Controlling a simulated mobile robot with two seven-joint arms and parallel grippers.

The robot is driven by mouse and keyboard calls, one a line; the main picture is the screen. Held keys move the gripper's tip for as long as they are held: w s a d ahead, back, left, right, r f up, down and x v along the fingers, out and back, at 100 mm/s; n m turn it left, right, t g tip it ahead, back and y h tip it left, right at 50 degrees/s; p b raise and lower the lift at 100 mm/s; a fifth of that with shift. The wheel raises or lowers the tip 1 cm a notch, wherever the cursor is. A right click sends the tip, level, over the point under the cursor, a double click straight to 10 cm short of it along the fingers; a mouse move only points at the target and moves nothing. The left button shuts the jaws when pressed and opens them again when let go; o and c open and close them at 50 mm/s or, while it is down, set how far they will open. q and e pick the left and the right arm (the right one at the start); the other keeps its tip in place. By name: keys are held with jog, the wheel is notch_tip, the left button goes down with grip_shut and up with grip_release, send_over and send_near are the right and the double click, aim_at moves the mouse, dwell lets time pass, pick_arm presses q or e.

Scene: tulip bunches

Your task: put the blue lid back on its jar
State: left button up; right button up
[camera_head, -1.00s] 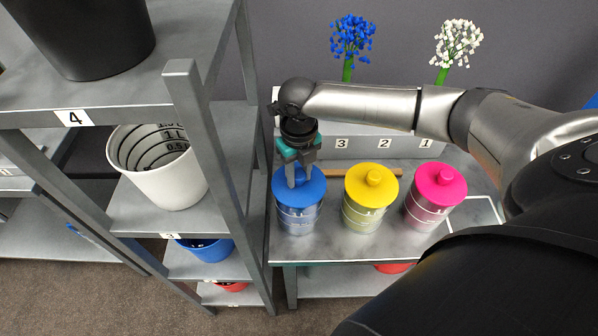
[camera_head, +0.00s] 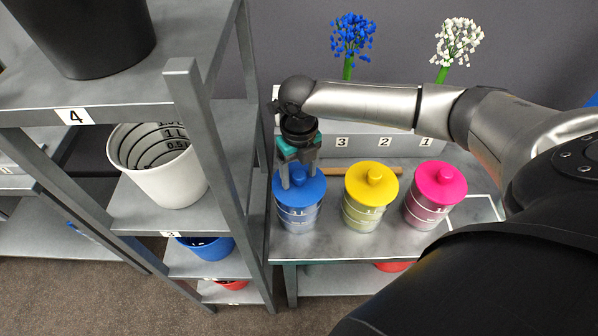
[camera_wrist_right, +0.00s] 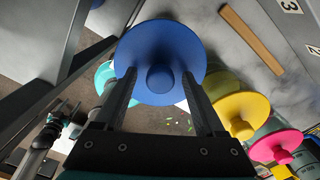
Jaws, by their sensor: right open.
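The blue lid (camera_head: 304,190) lies flat on the blue-tinted clear jar (camera_head: 299,217), the leftmost of three jars on the bench, and covers its mouth. My right gripper (camera_head: 298,178) is directly above the lid, pointing down, jaws apart around the knob. In the right wrist view the lid (camera_wrist_right: 160,50) fills the upper middle, and its round knob stands between the two spread fingers with gaps at both sides. The jar under the lid is mostly hidden there. A small gripper-like part at the wrist view's lower left may be my left gripper (camera_wrist_right: 58,120); its jaws are unclear.
Jars with yellow (camera_head: 372,182) and pink (camera_head: 436,183) lids stand to the right. A wooden strip (camera_head: 385,171) lies behind them. A grey shelf rack (camera_head: 205,140) with a white bucket (camera_head: 160,170) stands close on the left. Blue and white flowers stand at the back.

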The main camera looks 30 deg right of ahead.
notch_tip(320, 180, up, 15)
jog(key=p, duration=0.1)
jog(key=shift+p, duration=0.3)
notch_tip(320, 180, up, 6)
jog(key=p, duration=0.8)
dwell(0.5)
jog(key=shift+s+f, duration=0.1)
dwell(0.3)
